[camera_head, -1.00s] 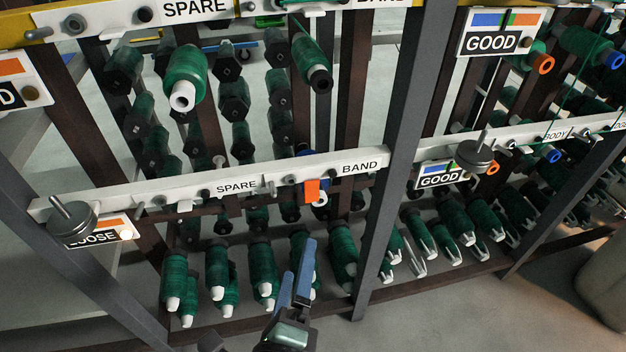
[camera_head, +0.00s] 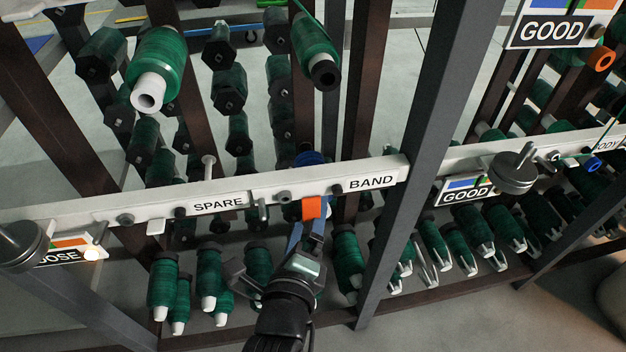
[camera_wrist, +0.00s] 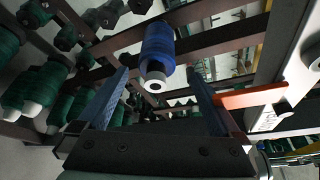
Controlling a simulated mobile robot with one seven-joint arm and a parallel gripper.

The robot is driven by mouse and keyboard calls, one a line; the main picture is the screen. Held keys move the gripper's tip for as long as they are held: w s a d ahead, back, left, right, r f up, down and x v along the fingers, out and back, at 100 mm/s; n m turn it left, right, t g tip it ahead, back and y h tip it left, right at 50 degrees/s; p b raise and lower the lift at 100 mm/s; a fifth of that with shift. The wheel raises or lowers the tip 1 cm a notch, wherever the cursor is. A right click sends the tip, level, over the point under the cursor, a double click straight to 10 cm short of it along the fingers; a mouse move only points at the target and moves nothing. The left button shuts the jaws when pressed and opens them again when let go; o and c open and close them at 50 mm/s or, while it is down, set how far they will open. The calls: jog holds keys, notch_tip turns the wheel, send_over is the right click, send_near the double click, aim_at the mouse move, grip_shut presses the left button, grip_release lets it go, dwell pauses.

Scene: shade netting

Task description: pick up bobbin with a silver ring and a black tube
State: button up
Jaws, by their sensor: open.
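My gripper (camera_head: 307,230) is open and empty, low in the middle of the head view, with its fingers pointing up at the BAND rail. Only a bit of blue shows behind the rail in the head view (camera_head: 309,158). A green bobbin with a black tube (camera_head: 314,42) hangs above the rail.
The white rail (camera_head: 225,190) labelled SPARE and BAND crosses in front of the bobbins, with an orange tab (camera_head: 312,207) close to my fingers. A grey post (camera_head: 415,150) stands to the right. Several green bobbins (camera_head: 208,277) hang below. A green bobbin with a white tube (camera_head: 156,68) is upper left.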

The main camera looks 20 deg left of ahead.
aim_at(314, 199)
jog(key=shift+f+b+x, duration=0.2)
jog(key=shift+b+x, duration=0.45)
jog(key=shift+x, duration=0.75)
jog(key=shift+f+b+x, duration=0.15)
jog(key=shift+b+x, duration=0.45)
jog(key=shift+x, duration=0.85)
jog(key=shift+s+d, duration=0.1)
jog(key=shift+d, duration=0.05)
jog(key=c, duration=1.4)
jog(key=shift+r, duration=0.1)
grip_shut()
jog(key=shift+r, duration=0.1)
jog(key=shift+p, duration=0.3)
